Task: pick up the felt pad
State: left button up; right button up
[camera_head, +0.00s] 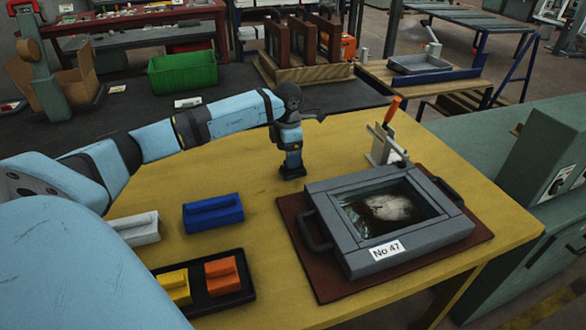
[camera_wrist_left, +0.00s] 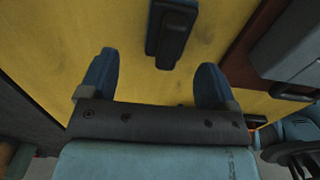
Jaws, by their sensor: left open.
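The felt pad appears to be the small dark block with a black grip (camera_head: 292,172) on the yellow table, just below my left gripper in the head view. In the left wrist view the dark blue-grey pad (camera_wrist_left: 172,32) with its black raised grip lies beyond the fingertips, slightly right of the middle between them; its far end is cut off. My left gripper (camera_head: 290,150) points down at the pad in the head view. In the left wrist view my left gripper (camera_wrist_left: 156,70) is open and empty, its two blue fingers apart. My right gripper does not show.
A grey framed case (camera_head: 325,195) marked No 47, with side handles, lies on a brown mat (camera_head: 325,285) to the right. A blue block (camera_head: 213,212), a white block (camera_head: 138,229) and a black tray (camera_head: 215,305) stand left. An orange-handled tool (camera_head: 392,110) stands behind the case.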

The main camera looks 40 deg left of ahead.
pick_arm(q)
jog(key=f, duration=0.3)
jog(key=d+f, duration=0.1)
jog(key=f, duration=0.1)
jog(key=shift+w+d+b, duration=0.1)
jog(key=shift+w+b, duration=0.25)
jog(key=shift+w, duration=0.05)
jog(key=c, duration=1)
jog(key=shift+r, duration=0.1)
jog(key=shift+c, duration=0.2)
notch_tip(320, 180, up, 20)
jog(key=p, duration=0.2)
jog(key=shift+o, duration=0.6)
jog(key=shift+p, duration=0.3)
